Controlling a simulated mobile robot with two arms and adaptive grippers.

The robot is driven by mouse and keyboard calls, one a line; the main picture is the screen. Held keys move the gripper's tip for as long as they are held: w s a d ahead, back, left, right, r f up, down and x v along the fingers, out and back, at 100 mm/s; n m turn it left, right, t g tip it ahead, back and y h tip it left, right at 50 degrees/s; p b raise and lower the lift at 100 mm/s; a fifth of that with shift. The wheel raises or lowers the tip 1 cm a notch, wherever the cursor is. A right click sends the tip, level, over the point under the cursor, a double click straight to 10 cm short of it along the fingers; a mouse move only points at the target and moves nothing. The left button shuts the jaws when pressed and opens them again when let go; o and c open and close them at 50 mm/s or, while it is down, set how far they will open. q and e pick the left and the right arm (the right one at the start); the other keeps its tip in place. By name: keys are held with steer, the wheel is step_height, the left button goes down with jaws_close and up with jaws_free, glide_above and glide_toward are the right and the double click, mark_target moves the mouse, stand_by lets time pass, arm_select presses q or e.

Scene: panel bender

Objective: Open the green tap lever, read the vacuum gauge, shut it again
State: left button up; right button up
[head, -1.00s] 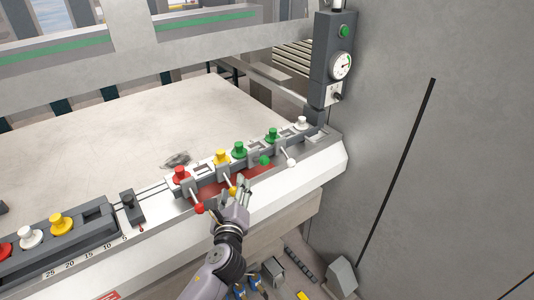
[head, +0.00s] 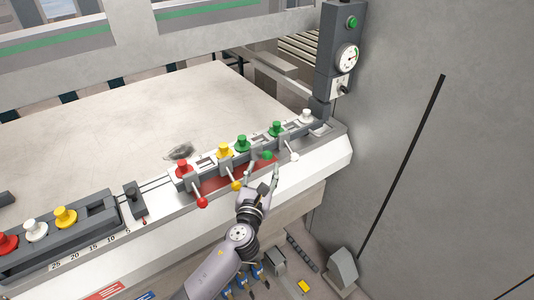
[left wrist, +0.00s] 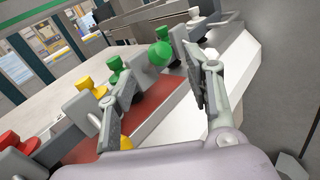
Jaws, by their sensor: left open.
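The green tap lever with its round green knob (head: 267,155) is on the front rail, between the yellow and white levers. In the left wrist view the green knob (left wrist: 160,55) lies ahead of the fingers, in the space between them. My left gripper (head: 269,178) is open and empty, just in front of and below the green knob; I see no contact. Both fingers (left wrist: 155,95) show spread in the left wrist view. The round vacuum gauge (head: 347,57) is on the grey post at upper right; its reading is too small to tell. My right gripper is not in view.
The red lever knob (head: 202,202) and yellow lever knob (head: 236,186) are left of my gripper; the white lever knob (head: 294,157) is close on its right. Several coloured plugs, including a green one (head: 242,143), stand behind. A grey wall (head: 420,150) bounds the right side.

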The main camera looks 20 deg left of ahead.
mark_target(266, 160)
arm_select(q)
steer(key=w, duration=0.7)
steer(key=shift+a, duration=0.4)
steer(key=shift+c, duration=0.3)
jaws_close()
